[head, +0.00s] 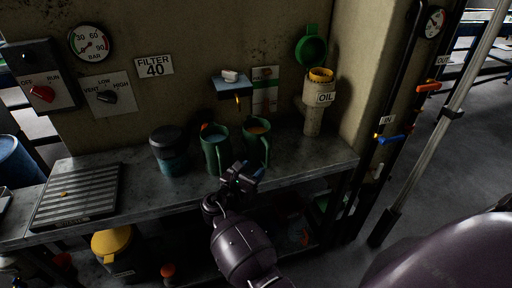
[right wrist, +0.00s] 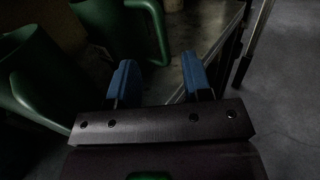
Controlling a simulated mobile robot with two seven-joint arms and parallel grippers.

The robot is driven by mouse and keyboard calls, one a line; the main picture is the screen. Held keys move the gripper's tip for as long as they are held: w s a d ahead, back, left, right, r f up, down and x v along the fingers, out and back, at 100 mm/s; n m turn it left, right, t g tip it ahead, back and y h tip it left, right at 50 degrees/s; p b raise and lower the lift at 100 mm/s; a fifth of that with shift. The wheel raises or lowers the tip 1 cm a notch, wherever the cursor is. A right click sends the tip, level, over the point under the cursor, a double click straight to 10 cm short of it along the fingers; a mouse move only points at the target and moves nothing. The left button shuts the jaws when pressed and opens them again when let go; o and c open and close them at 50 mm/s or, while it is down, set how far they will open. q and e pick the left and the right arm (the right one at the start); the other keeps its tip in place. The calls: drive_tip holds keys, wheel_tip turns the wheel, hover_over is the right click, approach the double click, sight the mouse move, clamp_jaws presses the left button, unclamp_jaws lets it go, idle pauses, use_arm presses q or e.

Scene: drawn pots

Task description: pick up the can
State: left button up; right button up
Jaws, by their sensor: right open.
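Two green jug-like cans with side handles stand on the grey metal bench: a left green can (head: 215,150) and a right green can (head: 255,147). I cannot tell which one the task means. My right gripper (head: 240,178) is just in front of them, at the bench's front edge. In the right wrist view the gripper (right wrist: 159,82) has its blue fingers apart with nothing between them. The green cans also show there, one at the left (right wrist: 45,80) and one with its handle (right wrist: 158,32) just beyond the fingers. My left gripper is not in view.
A dark lidded canister (head: 169,158) stands left of the cans. A ribbed tray (head: 75,197) lies on the left of the bench (head: 130,190). An oil filler pipe (head: 313,118) rises at the right. A yellow-topped container (head: 113,243) is below. Bench between tray and canister is clear.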

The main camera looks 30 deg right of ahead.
sight(267, 155)
drive_tip(key=b+x, duration=0.1)
drive_tip(key=x, duration=0.4)
drive_tip(key=shift+d+f, duration=0.1)
drive_tip(key=shift+d, duration=0.05)
drive_tip(key=shift+x, duration=0.75)
drive_tip(key=b+x, duration=0.1)
drive_tip(key=x, duration=0.2)
drive_tip(key=shift+d, duration=0.2)
drive_tip(key=shift+w+d+b, duration=0.2)
drive_tip(key=shift+d+b, duration=0.05)
drive_tip(key=shift+b, duration=0.05)
drive_tip(key=shift+r, duration=0.2)
drive_tip(key=c, duration=0.8)
clamp_jaws()
